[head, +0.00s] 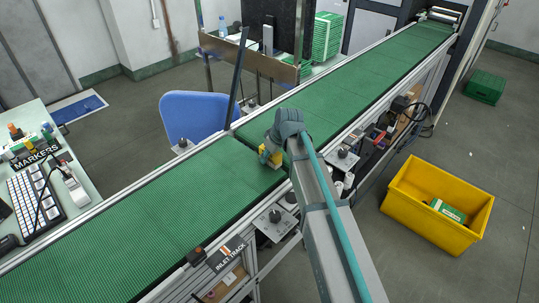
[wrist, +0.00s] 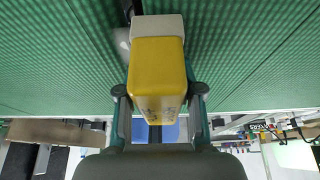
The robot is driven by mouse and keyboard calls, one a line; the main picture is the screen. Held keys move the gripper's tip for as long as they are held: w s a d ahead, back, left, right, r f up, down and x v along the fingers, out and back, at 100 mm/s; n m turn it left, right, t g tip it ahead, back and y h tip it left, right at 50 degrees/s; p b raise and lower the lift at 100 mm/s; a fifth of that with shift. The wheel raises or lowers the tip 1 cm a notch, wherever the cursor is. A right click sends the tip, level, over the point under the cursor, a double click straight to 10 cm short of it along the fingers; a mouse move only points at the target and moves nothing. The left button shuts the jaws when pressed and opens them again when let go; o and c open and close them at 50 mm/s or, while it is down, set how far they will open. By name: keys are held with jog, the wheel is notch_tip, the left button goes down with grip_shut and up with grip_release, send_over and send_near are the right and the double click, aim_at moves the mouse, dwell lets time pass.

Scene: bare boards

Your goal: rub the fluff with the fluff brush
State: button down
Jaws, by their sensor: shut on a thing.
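The fluff brush, a yellow block (wrist: 157,65) with a pale grey end (wrist: 157,27), is between the fingers of my gripper (wrist: 158,95) in the wrist view. My gripper is shut on it. In the head view my gripper (head: 268,152) is over the green conveyor belt, and a little of the yellow brush (head: 275,158) shows under it. A small pale patch (wrist: 123,42) shows on the belt beside the brush's grey end in the wrist view; it may be the fluff, partly hidden by the brush. I cannot tell whether the brush touches it or the belt.
The green belt (head: 150,215) runs from lower left to upper right, with a dark gap near my gripper. Metal rails edge it. A blue chair (head: 195,115) stands behind it. A yellow crate (head: 405,195) is on the floor at right. A desk (head: 85,190) is at left.

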jog(key=shift+a+r, duration=0.15)
jog(key=shift+r, duration=0.75)
jog(key=shift+w+d+r+p, duration=0.15)
jog(key=shift+d+r+p, duration=0.1)
jog(key=shift+r+p, duration=1.65)
jog(key=shift+r, duration=1)
